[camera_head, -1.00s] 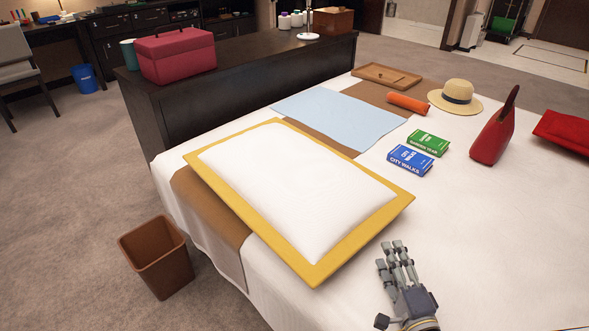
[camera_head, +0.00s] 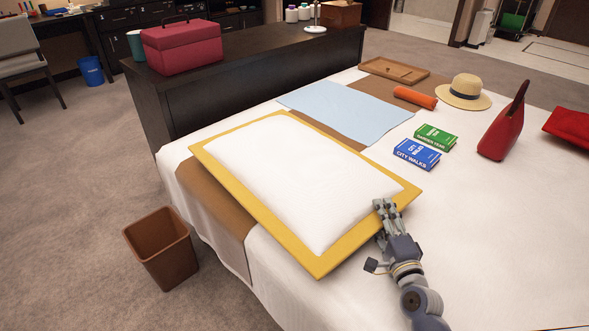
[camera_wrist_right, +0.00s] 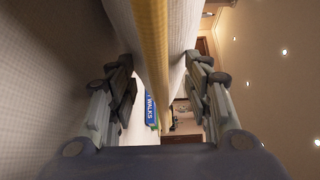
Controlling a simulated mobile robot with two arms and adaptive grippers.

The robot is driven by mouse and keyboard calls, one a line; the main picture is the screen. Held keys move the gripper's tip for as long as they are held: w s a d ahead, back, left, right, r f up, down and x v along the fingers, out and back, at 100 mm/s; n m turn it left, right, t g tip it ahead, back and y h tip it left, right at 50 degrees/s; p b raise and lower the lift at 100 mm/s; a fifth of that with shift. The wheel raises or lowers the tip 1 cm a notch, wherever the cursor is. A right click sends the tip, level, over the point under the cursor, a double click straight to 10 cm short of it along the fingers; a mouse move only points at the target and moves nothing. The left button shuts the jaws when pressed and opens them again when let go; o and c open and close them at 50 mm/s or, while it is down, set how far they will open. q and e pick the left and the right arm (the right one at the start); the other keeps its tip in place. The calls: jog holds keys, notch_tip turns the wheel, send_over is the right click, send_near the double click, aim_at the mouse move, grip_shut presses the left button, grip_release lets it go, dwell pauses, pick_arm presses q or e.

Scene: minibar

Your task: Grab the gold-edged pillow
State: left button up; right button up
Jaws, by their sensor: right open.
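The gold-edged pillow (camera_head: 290,175) is white with a wide gold border and lies flat on the bed (camera_head: 500,230). My right gripper (camera_head: 382,212) is at the pillow's near right edge, close to its right corner. In the right wrist view the gold edge (camera_wrist_right: 152,45) runs between the two sets of open fingers (camera_wrist_right: 160,90). Whether the fingers touch the pillow I cannot tell. My left gripper is not in view.
Blue (camera_head: 416,154) and green (camera_head: 436,137) books lie beyond the gripper. A red bag (camera_head: 502,130), straw hat (camera_head: 465,92), orange roll (camera_head: 415,97) and light blue cloth (camera_head: 345,112) are farther back. A brown bin (camera_head: 161,248) stands on the floor at left.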

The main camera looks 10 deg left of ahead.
grip_shut()
jog(key=shift+r, duration=0.2)
